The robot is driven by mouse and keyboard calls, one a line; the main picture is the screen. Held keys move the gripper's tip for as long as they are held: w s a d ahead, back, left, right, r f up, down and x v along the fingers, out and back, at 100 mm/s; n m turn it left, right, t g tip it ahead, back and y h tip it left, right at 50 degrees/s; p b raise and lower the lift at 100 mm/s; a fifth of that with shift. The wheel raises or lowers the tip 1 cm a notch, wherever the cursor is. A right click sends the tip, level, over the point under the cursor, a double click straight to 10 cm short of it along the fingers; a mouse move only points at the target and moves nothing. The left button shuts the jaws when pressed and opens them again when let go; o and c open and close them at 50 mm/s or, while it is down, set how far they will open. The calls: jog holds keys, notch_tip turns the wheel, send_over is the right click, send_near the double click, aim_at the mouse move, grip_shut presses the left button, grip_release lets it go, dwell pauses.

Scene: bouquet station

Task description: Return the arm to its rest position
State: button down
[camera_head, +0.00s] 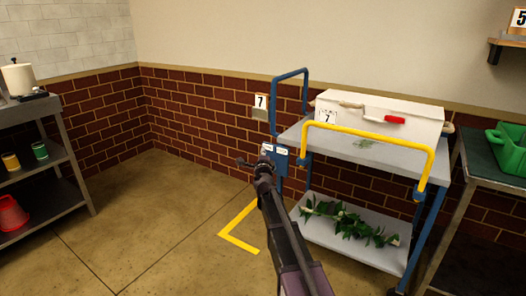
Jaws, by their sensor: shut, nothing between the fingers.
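My arm rises from the bottom middle of the head camera view, dark with a purple section low down.
A blue-framed cart (385,152) with a yellow handle (375,136) stands right of my gripper. It carries a white box (380,108) above and leafy stems (350,222) below. A steel shelf (60,160) stands left. A green bin (505,148) is right. Floor at left is clear.

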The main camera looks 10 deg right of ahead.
jog(key=shift+s, duration=0.1)
dwell(0.3)
jog(key=s+a+f+n+g+y, duration=0.4)
jog(key=s+a+f+n+g, duration=0.1)
jog(key=s+f+n, duration=0.3)
jog(key=s+a+f+n+g+y, duration=0.4)
jog(key=s+a+f+n, duration=0.1)
jog(key=s+n, duration=0.35)
jog(key=s+d+f+n+g+h+p, duration=0.1)
jog(key=s+d+f+n+g, duration=0.15)
jog(key=s, duration=0.55)
jog(key=s+d+f+n+g+h, duration=0.15)
jog(key=s+g, duration=0.25)
jog(key=s, duration=0.4)
jog(key=s+d+f+n+g+h+p, duration=0.15)
jog(key=s+g, duration=0.25)
jog(key=s, duration=0.4)
notch_tip(320, 180, up, 36)
jog(key=p, duration=3.6)
jog(key=shift+a+n, duration=0.15)
jog(key=shift+n, duration=0.15)
